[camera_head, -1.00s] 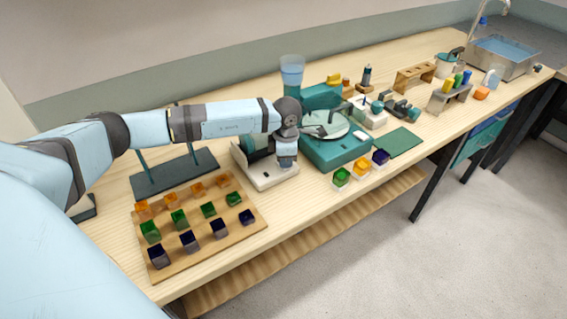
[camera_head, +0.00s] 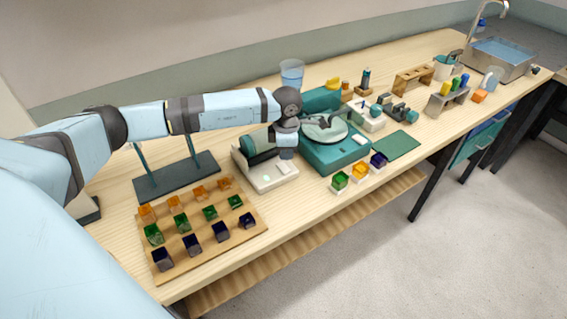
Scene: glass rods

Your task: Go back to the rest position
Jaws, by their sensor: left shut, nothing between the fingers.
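My left arm reaches in from the left across the bench. My left gripper (camera_head: 343,117) is shut and empty. My left wrist partly hides a white device (camera_head: 262,179) with a teal drum. My right gripper is not in view.
A wooden board (camera_head: 207,256) with rows of orange, green and dark blue cups lies at the front left. A dark stand (camera_head: 178,177) with upright posts is behind it, under my arm. Green, orange and purple cups stand near the front edge (camera_head: 338,182). A sink is far right.

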